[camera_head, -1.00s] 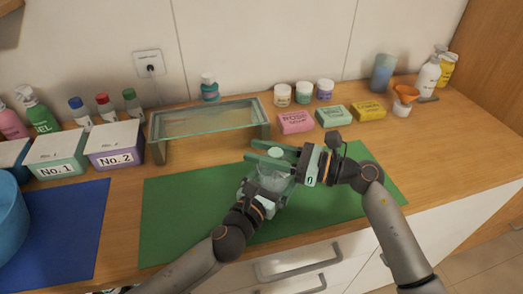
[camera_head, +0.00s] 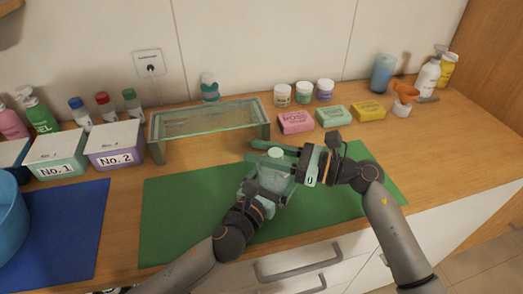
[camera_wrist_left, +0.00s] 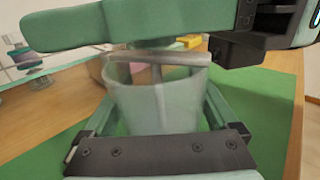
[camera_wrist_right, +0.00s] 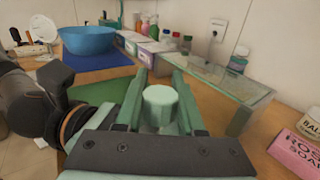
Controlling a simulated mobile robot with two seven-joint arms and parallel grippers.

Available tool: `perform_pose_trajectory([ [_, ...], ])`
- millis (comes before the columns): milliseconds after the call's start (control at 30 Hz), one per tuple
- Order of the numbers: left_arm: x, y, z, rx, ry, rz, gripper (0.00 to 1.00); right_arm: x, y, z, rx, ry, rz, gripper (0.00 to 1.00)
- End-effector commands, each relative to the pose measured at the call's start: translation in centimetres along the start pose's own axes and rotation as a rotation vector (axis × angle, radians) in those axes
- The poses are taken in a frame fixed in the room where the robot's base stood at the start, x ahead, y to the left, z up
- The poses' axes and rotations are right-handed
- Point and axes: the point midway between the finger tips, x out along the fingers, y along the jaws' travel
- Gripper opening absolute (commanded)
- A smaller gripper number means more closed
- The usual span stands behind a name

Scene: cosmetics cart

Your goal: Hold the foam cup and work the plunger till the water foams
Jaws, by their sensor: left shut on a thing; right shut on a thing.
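The foam cup (camera_head: 276,182) is a clear, slightly green beaker above the green mat. It also shows in the left wrist view (camera_wrist_left: 150,105), with a thin plunger rod (camera_wrist_left: 160,98) down inside it. My left gripper (camera_head: 268,190) is shut on the cup's body, one finger on each side. My right gripper (camera_head: 270,152) is shut on the pale green plunger knob (camera_wrist_right: 160,104) above the cup. The right fingers cross over the cup's top in the left wrist view and hide the knob there. I cannot tell whether there is foam inside.
A green mat (camera_head: 180,215) lies below both grippers. A glass-topped stand (camera_head: 208,118) is close behind them. Pink (camera_head: 295,122), green (camera_head: 333,115) and yellow (camera_head: 368,111) soap boxes stand behind the right arm. Labelled boxes (camera_head: 115,158) are on the left. The mat's left part is clear.

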Motion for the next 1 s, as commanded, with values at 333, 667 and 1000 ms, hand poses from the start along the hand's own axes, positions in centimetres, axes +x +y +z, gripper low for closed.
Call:
perform_pose_trajectory([
  [333,0.0,0.1,-0.1,0.0,0.003,0.001,0.19,-0.1,-0.1,1.1,-0.005,0.003,-0.001,0.0],
  [667,0.0,0.1,-0.2,0.001,0.003,0.002,0.19,-0.1,-0.1,5.4,-0.003,0.0,-0.002,0.0],
  [1000,0.0,0.1,-0.2,0.001,0.004,0.002,0.19,0.0,-0.1,5.3,-0.001,-0.001,-0.002,0.49],
])
